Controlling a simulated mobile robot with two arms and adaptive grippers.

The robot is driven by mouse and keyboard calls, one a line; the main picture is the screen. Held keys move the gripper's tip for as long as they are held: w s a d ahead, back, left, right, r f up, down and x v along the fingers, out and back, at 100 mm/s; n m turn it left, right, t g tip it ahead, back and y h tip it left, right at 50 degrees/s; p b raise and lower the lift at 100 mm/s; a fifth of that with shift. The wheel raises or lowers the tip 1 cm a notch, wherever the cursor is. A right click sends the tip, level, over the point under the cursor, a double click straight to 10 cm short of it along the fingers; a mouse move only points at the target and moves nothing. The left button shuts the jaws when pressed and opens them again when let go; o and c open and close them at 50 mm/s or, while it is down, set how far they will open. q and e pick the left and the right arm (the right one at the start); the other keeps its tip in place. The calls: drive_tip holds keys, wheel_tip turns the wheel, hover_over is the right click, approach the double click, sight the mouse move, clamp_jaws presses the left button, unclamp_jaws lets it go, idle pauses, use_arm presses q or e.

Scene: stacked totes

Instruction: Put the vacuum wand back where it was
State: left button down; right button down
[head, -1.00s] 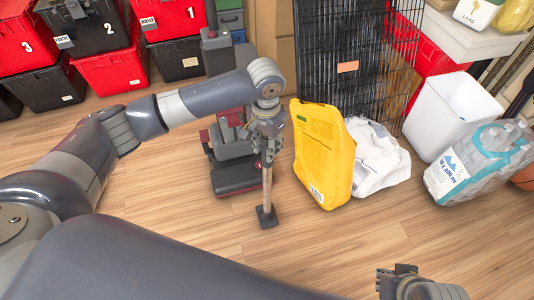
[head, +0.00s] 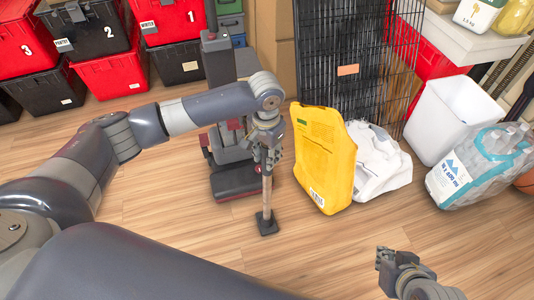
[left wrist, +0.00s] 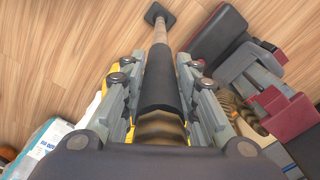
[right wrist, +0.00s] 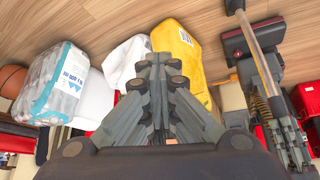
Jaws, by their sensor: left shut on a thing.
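The vacuum wand is a tan tube (head: 267,190) with a dark grip and a flat black foot (head: 267,223). It stands nearly upright with its foot at the wood floor; I cannot tell whether it touches. My left gripper (head: 268,152) is shut around its upper part. In the left wrist view the wand (left wrist: 160,75) runs between the fingers of my left gripper (left wrist: 157,72). The grey and red vacuum body (head: 235,180) stands just left of the wand. My right gripper (head: 386,258) is empty, low at the right. Its fingers (right wrist: 160,65) are together.
A yellow bag (head: 325,160) stands close right of the wand, with a white bag (head: 380,165) behind it. A black wire crate (head: 345,60), a white bin (head: 450,120) and a bottle pack (head: 480,165) stand further right. Stacked totes (head: 110,70) line the back left. The front floor is clear.

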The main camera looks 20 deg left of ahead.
use_arm(q)
drive_tip(key=c, duration=1.2)
unclamp_jaws()
drive_tip(key=shift+c, duration=0.2)
